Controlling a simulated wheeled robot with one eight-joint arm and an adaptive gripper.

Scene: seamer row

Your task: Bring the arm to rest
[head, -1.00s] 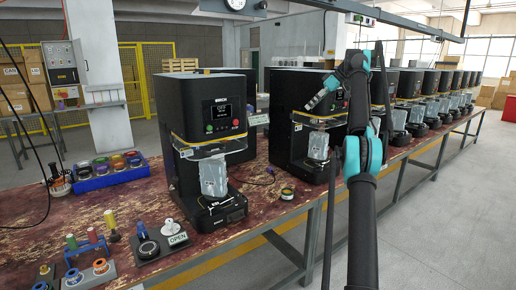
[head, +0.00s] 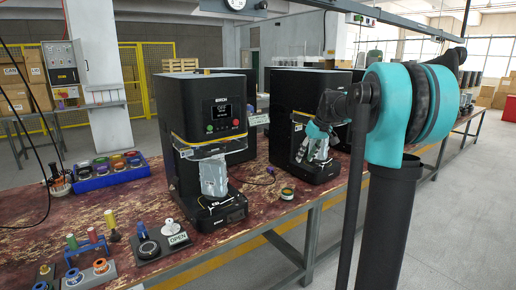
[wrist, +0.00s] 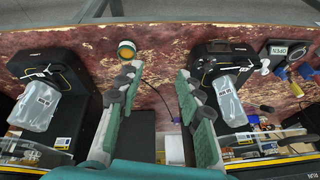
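My gripper (head: 312,140) is in front of the second black seamer (head: 300,100) in the head view, its teal and grey fingers pointing down. My arm (head: 405,110) is bent, with a large teal joint at the right of the head view, hiding much of the row behind. The small round tin (head: 287,193) lies on the table and shows beyond the left finger in the wrist view (wrist: 127,50).
A blue tray of coloured rolls (head: 108,170), an OPEN sign (head: 178,239) and small spools stand at left on the worn red table (head: 120,205). The floor at right is free.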

